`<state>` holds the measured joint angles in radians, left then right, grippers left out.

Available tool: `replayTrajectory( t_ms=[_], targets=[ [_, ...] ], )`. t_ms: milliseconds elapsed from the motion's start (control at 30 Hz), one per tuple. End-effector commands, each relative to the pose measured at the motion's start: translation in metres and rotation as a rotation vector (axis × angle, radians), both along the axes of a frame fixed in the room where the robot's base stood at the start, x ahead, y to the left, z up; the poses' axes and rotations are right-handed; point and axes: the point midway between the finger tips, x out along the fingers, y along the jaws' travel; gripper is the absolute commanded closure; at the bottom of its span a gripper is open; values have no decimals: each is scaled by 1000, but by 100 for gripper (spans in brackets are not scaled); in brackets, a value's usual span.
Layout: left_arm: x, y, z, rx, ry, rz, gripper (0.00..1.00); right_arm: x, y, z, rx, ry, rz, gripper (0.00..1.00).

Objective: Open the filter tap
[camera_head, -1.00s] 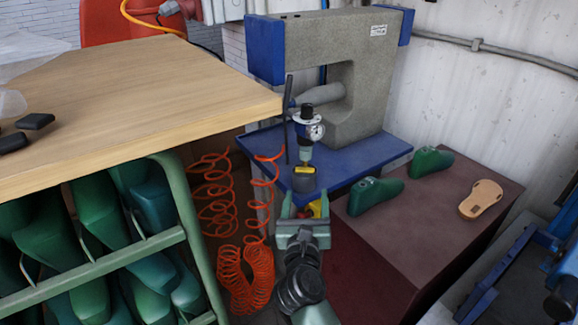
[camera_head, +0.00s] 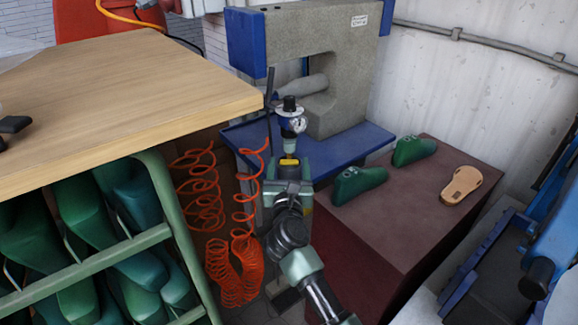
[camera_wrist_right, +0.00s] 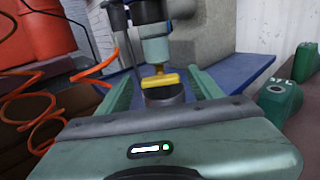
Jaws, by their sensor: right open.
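The filter unit (camera_head: 291,122), with a black knob and a round gauge, hangs in front of the blue press table. Its yellow tap (camera_wrist_right: 160,80) is a short bar below the grey filter bowl (camera_wrist_right: 155,46); in the head view only a bit of the yellow tap (camera_head: 289,161) shows. My right gripper (camera_head: 288,168) is open just under the filter. In the right wrist view its two green fingers (camera_wrist_right: 163,88) stand on either side of the tap, with a gap visible on both sides. My left gripper is out of view.
A coiled orange hose (camera_head: 238,262) hangs left of my right arm. The wooden bench (camera_head: 130,95) is at left. A brown block (camera_head: 410,215) with green lasts (camera_head: 358,184) and a tan sole (camera_head: 461,185) is at right. The grey press (camera_head: 345,80) stands behind.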

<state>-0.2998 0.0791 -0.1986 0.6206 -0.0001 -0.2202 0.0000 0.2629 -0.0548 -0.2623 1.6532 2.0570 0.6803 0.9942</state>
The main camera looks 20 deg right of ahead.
Motion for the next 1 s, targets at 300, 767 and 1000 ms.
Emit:
replayTrajectory(
  t_ms=[300, 767, 1000],
  targets=[
    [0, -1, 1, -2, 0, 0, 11, 0, 0, 0, -3, 1, 0, 97],
    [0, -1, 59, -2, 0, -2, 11, 0, 0, 4, -392, 135, -1, 97],
    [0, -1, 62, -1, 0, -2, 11, 0, 0, 0, -475, 159, 0, 97]
  ],
)
